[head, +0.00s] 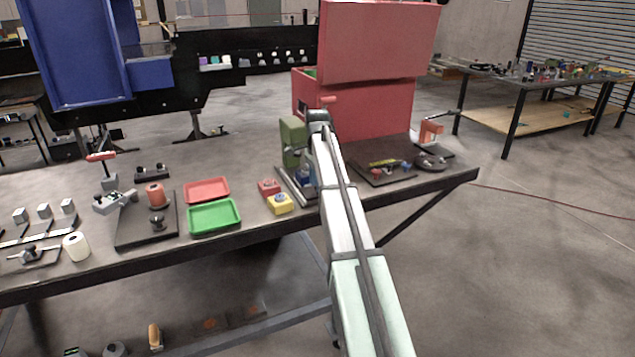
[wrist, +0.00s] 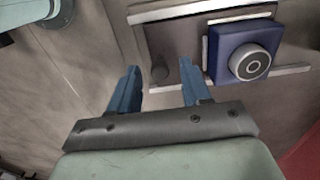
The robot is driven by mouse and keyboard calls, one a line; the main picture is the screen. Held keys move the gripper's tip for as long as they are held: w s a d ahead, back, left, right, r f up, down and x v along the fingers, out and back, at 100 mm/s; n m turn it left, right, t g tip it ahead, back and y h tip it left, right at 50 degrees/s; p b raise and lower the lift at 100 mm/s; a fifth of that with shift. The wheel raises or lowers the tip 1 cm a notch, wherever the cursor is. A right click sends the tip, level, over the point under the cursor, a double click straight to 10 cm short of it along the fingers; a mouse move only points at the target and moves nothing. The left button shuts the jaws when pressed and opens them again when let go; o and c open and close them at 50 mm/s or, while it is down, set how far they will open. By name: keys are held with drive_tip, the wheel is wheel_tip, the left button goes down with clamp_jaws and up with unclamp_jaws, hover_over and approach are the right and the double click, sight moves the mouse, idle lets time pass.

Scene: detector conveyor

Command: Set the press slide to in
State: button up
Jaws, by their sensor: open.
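In the head view the green press (head: 292,134) stands behind the slide's rails, partly hidden by my arm. My gripper (wrist: 156,72) is open and empty.
A red block (head: 268,187) and a yellow block (head: 279,204) stand left of the press. Red (head: 206,189) and green (head: 214,216) trays lie farther left. A red cabinet (head: 372,105) rises behind. A dark board (head: 385,176) with small parts lies to the right.

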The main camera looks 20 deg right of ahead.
drive_tip(key=shift+c, duration=0.4)
clamp_jaws()
idle(0.4)
